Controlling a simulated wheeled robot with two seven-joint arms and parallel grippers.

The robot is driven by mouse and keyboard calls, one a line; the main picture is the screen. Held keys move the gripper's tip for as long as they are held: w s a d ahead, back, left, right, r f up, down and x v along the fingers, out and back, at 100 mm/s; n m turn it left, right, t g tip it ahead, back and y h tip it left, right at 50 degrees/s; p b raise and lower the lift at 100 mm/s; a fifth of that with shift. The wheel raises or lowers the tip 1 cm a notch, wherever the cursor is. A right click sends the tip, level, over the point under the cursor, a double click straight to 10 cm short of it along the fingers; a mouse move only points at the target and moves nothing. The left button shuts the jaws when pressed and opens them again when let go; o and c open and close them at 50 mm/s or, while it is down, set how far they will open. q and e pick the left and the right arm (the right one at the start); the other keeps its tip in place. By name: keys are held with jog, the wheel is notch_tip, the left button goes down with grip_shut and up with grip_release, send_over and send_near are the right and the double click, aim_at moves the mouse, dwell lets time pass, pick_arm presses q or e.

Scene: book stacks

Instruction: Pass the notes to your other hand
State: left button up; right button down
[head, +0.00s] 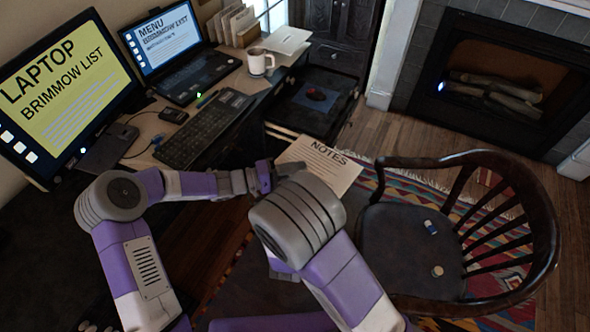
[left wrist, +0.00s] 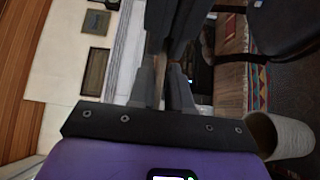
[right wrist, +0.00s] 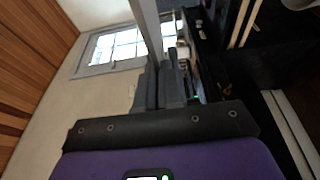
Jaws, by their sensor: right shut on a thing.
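The notes (head: 318,167) are a pale sheet with a dark "NOTES" heading, held up tilted in the head view between the desk and the chair. In the right wrist view the notes (right wrist: 148,30) show as a thin light strip, nearly edge-on, running into the fingers. My right gripper (right wrist: 160,88) is shut on the notes; in the head view my right arm mostly hides it. My left gripper (head: 266,177) is at the left edge of the notes, close beside my right gripper. In the left wrist view the left fingers (left wrist: 163,88) stand apart with a gap between them.
The desk at left holds a monitor, a laptop (head: 190,75), a keyboard (head: 203,128) and a white mug (head: 260,62). A wooden chair (head: 410,240) with small items on its seat stands at right on a patterned rug. A fireplace (head: 500,80) is behind.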

jog(key=c, duration=1.2)
grip_release()
jog(key=shift+a+r, duration=0.1)
jog(key=shift+a, duration=0.2)
jog(key=shift+d, duration=0.1)
